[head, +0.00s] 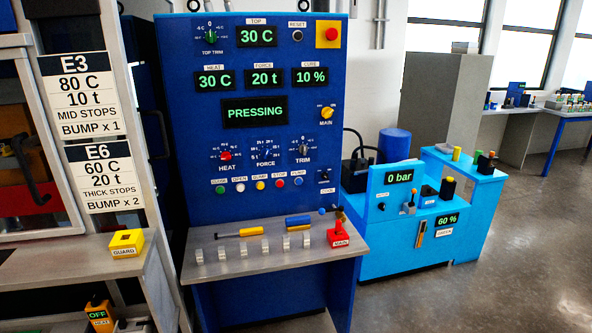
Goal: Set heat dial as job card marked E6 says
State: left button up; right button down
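The job card marked E6 (102,177) hangs at the left and reads 60 C, 20 t, THICK STOPS, BUMP x 2. The heat dial (226,155) is a red knob with a scale around it, low on the left of the blue control panel (180,120). Its exact pointer position is too small to tell. The HEAT display (214,79) reads 30 C. The FORCE display (263,77) reads 20 t. Neither of my grippers is in view.
An E3 card (80,94) hangs above E6. The FORCE dial (265,152) and TRIM dial (303,150) sit right of the heat dial, with a button row (260,185) below. A grey shelf with levers (270,262) juts out. The PRESSING display (254,112) is lit.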

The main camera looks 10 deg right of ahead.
aim_at(226, 157)
jog(key=z, duration=1.45)
jog(key=i, duration=1.3)
jog(key=u, duration=0.7)
jog(key=i, duration=0.75)
jog(key=u, duration=0.8)
